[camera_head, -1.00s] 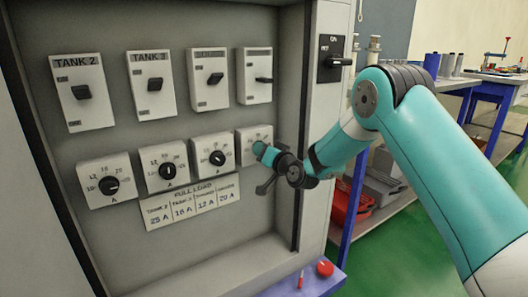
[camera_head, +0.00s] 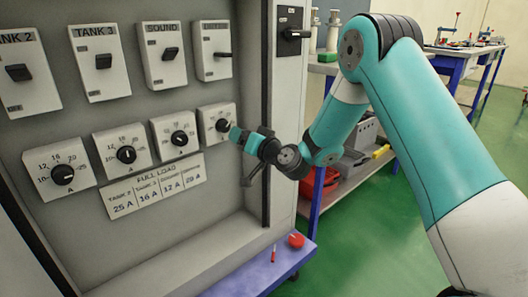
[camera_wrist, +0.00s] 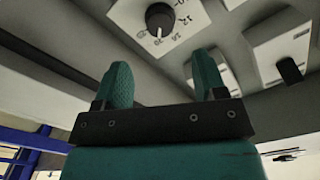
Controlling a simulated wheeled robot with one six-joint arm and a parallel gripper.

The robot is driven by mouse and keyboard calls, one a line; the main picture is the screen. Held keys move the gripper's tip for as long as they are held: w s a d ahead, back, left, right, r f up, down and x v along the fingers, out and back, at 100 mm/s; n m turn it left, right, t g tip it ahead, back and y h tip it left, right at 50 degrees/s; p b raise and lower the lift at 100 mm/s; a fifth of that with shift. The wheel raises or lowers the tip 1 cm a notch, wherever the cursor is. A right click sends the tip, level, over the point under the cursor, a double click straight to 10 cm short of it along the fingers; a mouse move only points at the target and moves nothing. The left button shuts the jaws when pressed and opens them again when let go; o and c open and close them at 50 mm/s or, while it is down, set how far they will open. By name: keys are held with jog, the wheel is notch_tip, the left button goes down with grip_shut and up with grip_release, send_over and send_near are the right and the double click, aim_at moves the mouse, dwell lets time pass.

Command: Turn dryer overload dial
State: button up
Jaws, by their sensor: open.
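The dryer overload dial is the black knob (camera_head: 222,125) on the rightmost white plate of the lower row in the head view. In the wrist view a black knob (camera_wrist: 160,18) with a white pointer mark sits on a numbered plate, beyond the fingertips. My gripper (camera_head: 236,134) is just to the right of and slightly below the dial in the head view. In the wrist view my gripper (camera_wrist: 163,72) has its two green fingers wide apart with nothing between them. The knob appears ahead of the gap, apart from both fingers. The dial's exact setting is hard to read.
Three other dials, one of them (camera_head: 126,155), stand to the left. A row of switches (camera_head: 103,62) is above. A full-load label (camera_head: 155,187) hangs below. The cabinet's right side post (camera_head: 284,120) is close to my wrist. A red round object (camera_head: 296,240) lies on the blue ledge.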

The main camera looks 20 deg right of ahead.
jog(key=b+v, duration=0.4)
jog(key=v, duration=0.5)
jog(key=shift+w, duration=0.1)
jog(key=s+a+r+n+g+y, duration=0.2)
jog(key=s+a+n+g+y, duration=0.55)
jog(key=s+a, duration=0.55)
jog(key=s+d+f+n+g+h, duration=0.1)
jog(key=s+g+h, duration=0.35)
jog(key=s, duration=0.55)
jog(key=s+d+f+n+g+h, duration=0.15)
jog(key=s+g+h, duration=0.3)
jog(key=s, duration=0.55)
notch_tip(320, 180, up, 38)
jog(key=p, duration=3.8)
jog(key=shift+w+d+r+m+g, duration=0.15)
jog(key=shift+w+r+m+g, duration=0.1)
jog(key=shift+m+g, duration=0.1)
